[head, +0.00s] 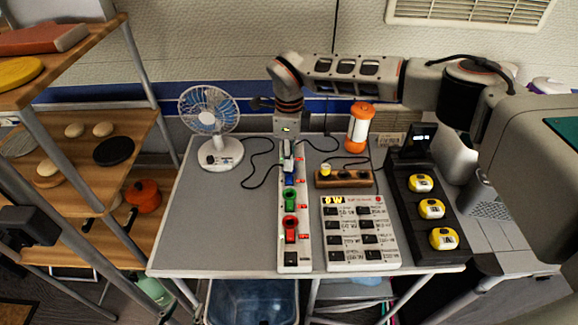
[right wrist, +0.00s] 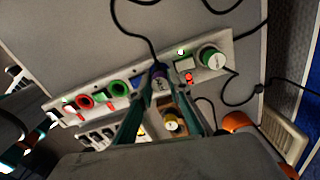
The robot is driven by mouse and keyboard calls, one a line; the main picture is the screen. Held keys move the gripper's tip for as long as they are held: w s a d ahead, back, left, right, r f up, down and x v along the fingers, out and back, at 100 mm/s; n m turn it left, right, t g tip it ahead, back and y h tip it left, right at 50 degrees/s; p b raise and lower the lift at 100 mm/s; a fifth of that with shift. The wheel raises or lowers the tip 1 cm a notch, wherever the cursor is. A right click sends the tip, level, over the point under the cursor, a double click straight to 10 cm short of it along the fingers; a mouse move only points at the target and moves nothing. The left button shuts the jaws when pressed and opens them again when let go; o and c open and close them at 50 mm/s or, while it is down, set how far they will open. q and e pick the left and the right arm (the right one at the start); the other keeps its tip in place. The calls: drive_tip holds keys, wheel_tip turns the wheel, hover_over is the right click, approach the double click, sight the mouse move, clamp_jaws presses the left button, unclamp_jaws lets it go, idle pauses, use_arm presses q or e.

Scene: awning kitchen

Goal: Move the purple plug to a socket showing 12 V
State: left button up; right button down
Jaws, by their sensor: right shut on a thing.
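The white socket strip (head: 284,265) runs front to back on the grey table. It also shows in the right wrist view (right wrist: 58,115). Red (head: 291,230), green (head: 290,200) and blue (head: 289,179) sockets line it, with small red displays beside them; I cannot read their voltages. My right gripper (head: 287,148) is over its far part. In the right wrist view the gripper (right wrist: 160,95) is shut on the purple plug (right wrist: 161,84), whose black cord runs upward. I cannot tell whether the plug is seated or just above the strip.
A fan (head: 209,112) stands at the back left. A wooden block (head: 343,178), a keypad panel (head: 360,232) and an orange lantern (head: 359,127) are right of the strip. A black rack (head: 407,200) holds yellow items. The table's left side is clear.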

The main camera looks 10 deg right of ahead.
drive_tip(key=shift+r+p, duration=1)
drive_tip(key=shift+r, duration=0.4)
drive_tip(key=shift+r, duration=0.2)
wheel_tip(320, 180, up, 3)
drive_tip(key=p, duration=0.2)
drive_tip(key=shift+r+p, duration=0.15)
drive_tip(key=shift+p, duration=0.2)
drive_tip(key=shift+s+a+f+b, duration=0.6)
drive_tip(key=shift+s+b, duration=0.25)
drive_tip(key=shift+s, duration=1.95)
drive_tip(key=shift+s+a+f+b, duration=0.55)
drive_tip(key=shift+s+f+b, duration=0.2)
drive_tip(key=shift+s, duration=2)
drive_tip(key=shift+s+a+f+b, duration=0.6)
drive_tip(key=shift+s+b, duration=0.3)
drive_tip(key=shift+s, duration=1.9)
drive_tip(key=shift+f+b, duration=0.2)
drive_tip(key=shift+b, duration=0.2)
